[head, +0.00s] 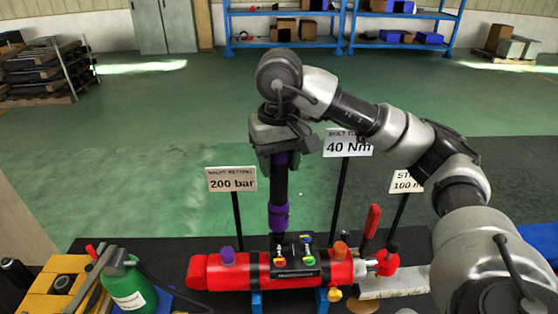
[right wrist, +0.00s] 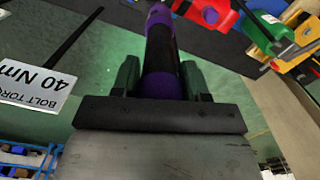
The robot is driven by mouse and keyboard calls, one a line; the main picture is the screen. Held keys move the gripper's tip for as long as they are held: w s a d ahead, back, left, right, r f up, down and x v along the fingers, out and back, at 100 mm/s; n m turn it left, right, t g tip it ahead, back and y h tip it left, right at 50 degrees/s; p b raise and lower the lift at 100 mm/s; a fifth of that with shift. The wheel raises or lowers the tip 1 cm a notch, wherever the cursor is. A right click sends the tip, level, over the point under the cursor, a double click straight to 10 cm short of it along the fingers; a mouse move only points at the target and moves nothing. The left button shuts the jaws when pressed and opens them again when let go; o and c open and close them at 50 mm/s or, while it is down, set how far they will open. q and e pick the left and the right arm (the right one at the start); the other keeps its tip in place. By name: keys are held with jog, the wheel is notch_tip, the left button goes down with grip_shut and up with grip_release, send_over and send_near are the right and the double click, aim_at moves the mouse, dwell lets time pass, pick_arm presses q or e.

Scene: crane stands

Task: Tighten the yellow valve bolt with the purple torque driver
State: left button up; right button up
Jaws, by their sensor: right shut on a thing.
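My right gripper (head: 280,158) is shut on the purple and black torque driver (head: 279,217) and holds it upright, shaft down. In the right wrist view the driver (right wrist: 161,50) runs away from between the two fingers. The driver's lower end is at the rear left of the black valve block (head: 294,272) on the red cylinder (head: 222,270). I cannot tell whether its tip touches a bolt. Several small coloured bolts stand on the block. A yellowish one (head: 310,260) is at the front right; the bolt under the driver is mostly hidden. My left gripper is out of view.
Signs on posts read 200 bar (head: 231,180) and 40 Nm (head: 348,145), behind the cylinder. A green bottle (head: 128,290) and a yellow box (head: 62,280) stand at the left. A red upright handle (head: 371,222) rises at the right. Blue shelves (head: 285,13) are far back.

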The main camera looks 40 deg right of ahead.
jog(key=shift+r, duration=0.2)
jog(key=shift+r+p, duration=2.4)
jog(key=shift+r, duration=0.15)
jog(key=shift+f, duration=0.15)
